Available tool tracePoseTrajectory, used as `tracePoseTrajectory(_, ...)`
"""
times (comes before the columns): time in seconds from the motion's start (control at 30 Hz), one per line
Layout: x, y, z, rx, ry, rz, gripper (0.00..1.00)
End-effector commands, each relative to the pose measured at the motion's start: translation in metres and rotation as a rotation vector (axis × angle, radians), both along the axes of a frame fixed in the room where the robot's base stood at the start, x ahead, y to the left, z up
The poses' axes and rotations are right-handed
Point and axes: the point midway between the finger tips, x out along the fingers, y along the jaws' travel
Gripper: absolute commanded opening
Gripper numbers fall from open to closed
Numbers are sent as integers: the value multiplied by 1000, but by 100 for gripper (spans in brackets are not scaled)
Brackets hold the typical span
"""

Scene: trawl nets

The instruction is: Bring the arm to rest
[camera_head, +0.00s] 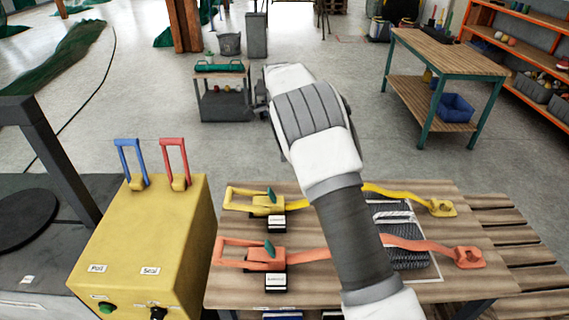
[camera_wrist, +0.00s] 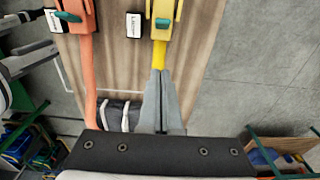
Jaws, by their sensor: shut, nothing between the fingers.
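My arm rises from the bottom of the head view across the wooden table and bends at a white and grey joint above it. My gripper (camera_wrist: 162,78) shows in the wrist view as two grey tapered fingers lying together, with nothing between them. In that picture the fingertips overlap the yellow strap (camera_wrist: 159,55); I cannot tell the distance to it. In the head view the fingers are hidden or too small to make out.
The wooden table (camera_head: 225,292) carries a yellow ratchet strap (camera_head: 255,202), an orange ratchet strap (camera_head: 266,256) and a dark net bundle (camera_head: 405,258), partly hidden by my arm. A yellow box (camera_head: 140,245) with blue and red levers stands left. Beyond are a small cart (camera_head: 225,107) and a workbench (camera_head: 450,55).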

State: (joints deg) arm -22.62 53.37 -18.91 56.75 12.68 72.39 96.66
Motion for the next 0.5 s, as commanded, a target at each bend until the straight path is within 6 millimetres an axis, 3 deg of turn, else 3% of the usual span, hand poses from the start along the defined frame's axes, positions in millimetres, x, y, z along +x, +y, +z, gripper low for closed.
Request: tracePoseTrajectory(0.5,-2,-4,13,7,-5,13,0)
